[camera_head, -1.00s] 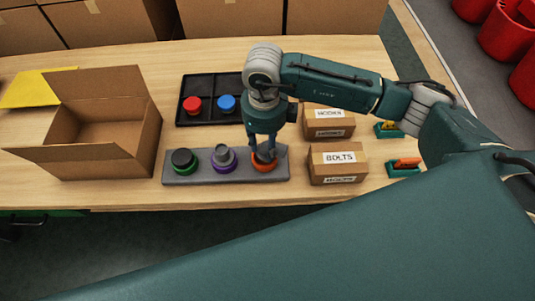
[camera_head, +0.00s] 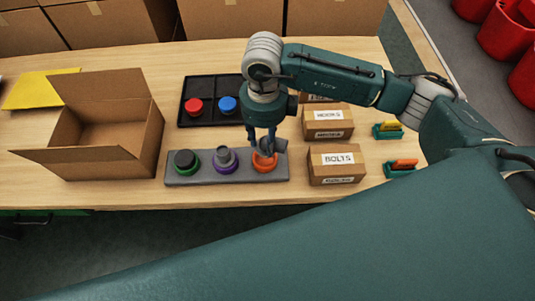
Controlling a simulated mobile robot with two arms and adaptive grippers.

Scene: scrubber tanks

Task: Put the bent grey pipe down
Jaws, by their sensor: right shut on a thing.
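My right gripper (camera_head: 261,143) points down over the right end of the grey rack (camera_head: 207,180). It is shut on the bent grey pipe (camera_head: 274,146), a small grey piece partly hidden by the fingers. The pipe is just above the orange ring (camera_head: 264,163) on the rack; I cannot tell whether they touch. The same rack bears a purple ring with a grey piece (camera_head: 224,158) and a green ring with a dark piece (camera_head: 185,160). My left gripper is not in view.
An open cardboard box (camera_head: 105,130) stands at the left. A black tray (camera_head: 192,84) with a red knob (camera_head: 194,107) and a blue knob (camera_head: 228,104) lies behind the rack. A BOLTS box (camera_head: 337,166), a HOOKS box (camera_head: 328,122) and clips (camera_head: 401,166) stand at the right.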

